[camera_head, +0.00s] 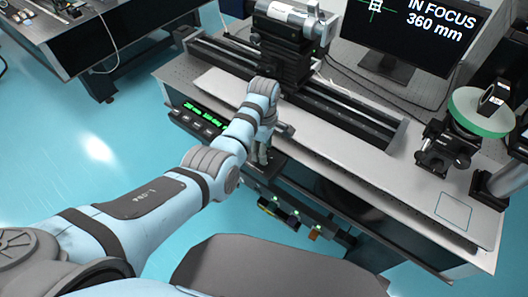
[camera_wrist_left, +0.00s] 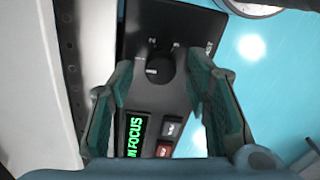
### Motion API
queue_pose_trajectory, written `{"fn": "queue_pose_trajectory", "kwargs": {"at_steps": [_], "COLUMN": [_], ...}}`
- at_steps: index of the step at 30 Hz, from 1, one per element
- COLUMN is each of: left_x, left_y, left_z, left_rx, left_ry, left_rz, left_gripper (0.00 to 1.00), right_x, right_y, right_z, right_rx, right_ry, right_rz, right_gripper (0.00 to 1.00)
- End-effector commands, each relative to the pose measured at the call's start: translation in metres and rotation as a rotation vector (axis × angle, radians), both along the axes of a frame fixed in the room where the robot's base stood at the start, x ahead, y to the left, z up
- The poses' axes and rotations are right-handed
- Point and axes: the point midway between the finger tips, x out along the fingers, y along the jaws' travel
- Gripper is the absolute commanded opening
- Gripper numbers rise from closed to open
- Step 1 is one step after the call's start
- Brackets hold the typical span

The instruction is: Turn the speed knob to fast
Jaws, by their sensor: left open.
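A dark round knob (camera_wrist_left: 161,68) sits on the black control panel (camera_wrist_left: 185,25) in the left wrist view. In the head view the left gripper (camera_head: 262,154) is over the panel end at the table's front edge, and the arm hides the knob. My right gripper is not in view.
Beside the knob are a green display (camera_wrist_left: 133,136) reading "FOCUS" and several buttons (camera_wrist_left: 171,130). The optical table (camera_head: 345,140) carries a long black rail (camera_head: 345,108), a monitor (camera_head: 415,30) reading "IN FOCUS 360 mm" and a mounted green-rimmed disc (camera_head: 480,112).

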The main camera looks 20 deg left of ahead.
Motion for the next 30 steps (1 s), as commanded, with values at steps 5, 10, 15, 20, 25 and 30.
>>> {"fn": "queue_pose_trajectory", "kwargs": {"at_steps": [5, 10, 15, 20, 25, 30], "left_x": [-0.0002, 0.0000, 0.0000, -0.0001, -0.0002, -0.0001], "left_y": [0.0003, 0.0005, 0.0006, 0.0005, 0.0005, 0.0005], "left_z": [-0.0100, -0.0094, -0.0091, -0.0091, -0.0089, -0.0083], "left_rx": [0.000, 0.000, 0.000, 0.000, 0.000, 0.000], "left_ry": [0.000, -0.001, -0.001, 0.000, 0.000, 0.000], "left_rz": [0.000, 0.000, 0.000, 0.000, -0.006, -0.040], "left_gripper": [0.45, 0.45, 0.22, 0.00, 0.00, 0.00], "right_x": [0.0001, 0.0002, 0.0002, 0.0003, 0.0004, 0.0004], "right_y": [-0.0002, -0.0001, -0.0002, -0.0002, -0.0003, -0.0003], "right_z": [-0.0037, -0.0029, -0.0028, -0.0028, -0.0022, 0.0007], "right_rx": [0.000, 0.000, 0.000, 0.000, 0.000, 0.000], "right_ry": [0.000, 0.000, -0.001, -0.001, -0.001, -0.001], "right_rz": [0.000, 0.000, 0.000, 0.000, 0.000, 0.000], "right_gripper": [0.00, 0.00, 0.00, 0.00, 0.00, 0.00]}}
